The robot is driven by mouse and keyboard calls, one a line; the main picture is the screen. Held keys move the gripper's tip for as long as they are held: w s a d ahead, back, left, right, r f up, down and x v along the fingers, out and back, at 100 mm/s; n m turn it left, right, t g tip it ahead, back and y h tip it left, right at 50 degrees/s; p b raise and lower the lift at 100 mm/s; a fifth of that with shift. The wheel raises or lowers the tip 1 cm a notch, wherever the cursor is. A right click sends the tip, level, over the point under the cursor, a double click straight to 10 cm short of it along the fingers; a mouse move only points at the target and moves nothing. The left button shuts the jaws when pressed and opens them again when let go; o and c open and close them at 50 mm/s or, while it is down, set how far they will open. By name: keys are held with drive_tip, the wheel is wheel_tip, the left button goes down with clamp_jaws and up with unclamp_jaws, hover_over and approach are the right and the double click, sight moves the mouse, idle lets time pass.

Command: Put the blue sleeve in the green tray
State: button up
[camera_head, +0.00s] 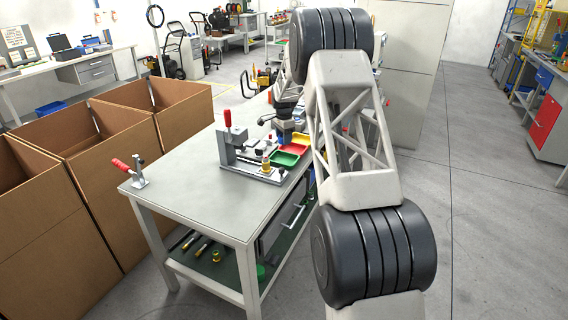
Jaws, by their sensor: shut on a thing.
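My gripper (284,123) points down over the far right part of the grey table, partly hidden by my own arm. It is shut on the blue sleeve (284,137), a small blue piece just under the fingers. The green tray (284,161) lies on the table just below and nearer than the sleeve in the picture. The sleeve appears above the trays; its exact height is hard to tell. My arm hides what lies to the right of the trays.
A red tray (297,149) adjoins the green one. A test fixture with a red-handled clamp (228,120) stands left of the trays. Another red-handled clamp (122,166) is at the table's left corner. Open cardboard boxes (100,193) stand left. The table's front (215,205) is clear.

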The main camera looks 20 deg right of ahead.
drive_tip(key=shift+f, duration=0.1)
idle(0.3)
hover_over(284, 162)
drive_tip(key=shift+w+f, duration=0.2)
drive_tip(key=shift+f, duration=2.85)
drive_tip(key=shift+f, duration=0.1)
drive_tip(key=shift+f, duration=1.8)
drive_tip(key=shift+f, duration=0.15)
drive_tip(key=o, duration=0.9)
wheel_tip(284, 162, up, 12)
